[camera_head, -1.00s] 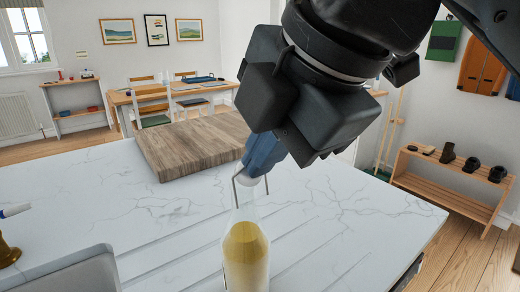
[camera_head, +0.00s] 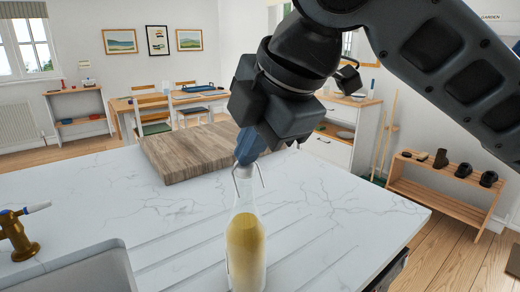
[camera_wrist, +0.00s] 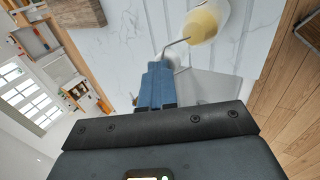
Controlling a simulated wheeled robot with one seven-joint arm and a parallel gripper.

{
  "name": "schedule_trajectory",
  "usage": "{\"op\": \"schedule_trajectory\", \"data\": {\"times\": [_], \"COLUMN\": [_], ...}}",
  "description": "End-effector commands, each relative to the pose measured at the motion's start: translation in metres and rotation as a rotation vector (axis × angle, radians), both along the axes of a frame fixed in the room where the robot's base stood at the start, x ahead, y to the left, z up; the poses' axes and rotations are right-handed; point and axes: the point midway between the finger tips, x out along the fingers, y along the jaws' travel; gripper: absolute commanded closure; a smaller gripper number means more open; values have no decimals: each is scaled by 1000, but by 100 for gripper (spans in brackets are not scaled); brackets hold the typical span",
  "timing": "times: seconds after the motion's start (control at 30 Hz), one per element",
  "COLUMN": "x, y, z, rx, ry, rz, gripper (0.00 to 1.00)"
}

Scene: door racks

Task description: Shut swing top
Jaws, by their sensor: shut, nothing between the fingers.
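A glass bottle (camera_head: 245,250) holding yellow liquid stands upright on the pale marble worktop in the head view. Its wire bail (camera_head: 261,175) and a pale stopper (camera_head: 243,172) show at the neck, just under my fingertips. Whether the stopper is seated in the mouth is not clear. My gripper (camera_head: 245,160), with blue fingers, is shut and empty, pointing down at the bottle top. In the wrist view the closed fingers (camera_wrist: 156,82) are beside the bent wire (camera_wrist: 176,44), with the bottle (camera_wrist: 204,20) beyond. I cannot tell if they touch the wire.
A thick wooden board (camera_head: 186,152) lies behind the bottle on the worktop (camera_head: 330,205). A sink (camera_head: 85,272) and brass tap (camera_head: 17,235) are at left. The worktop right of the bottle is clear.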

Motion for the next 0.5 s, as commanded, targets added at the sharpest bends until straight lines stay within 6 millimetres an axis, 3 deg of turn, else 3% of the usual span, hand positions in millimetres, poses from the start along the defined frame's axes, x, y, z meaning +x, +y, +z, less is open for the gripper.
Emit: {"op": "schedule_trajectory", "data": {"times": [0.5], "x": [9], "y": [6], "z": [-2], "rx": [0], "ry": [1], "rz": [-2], "gripper": [100]}}
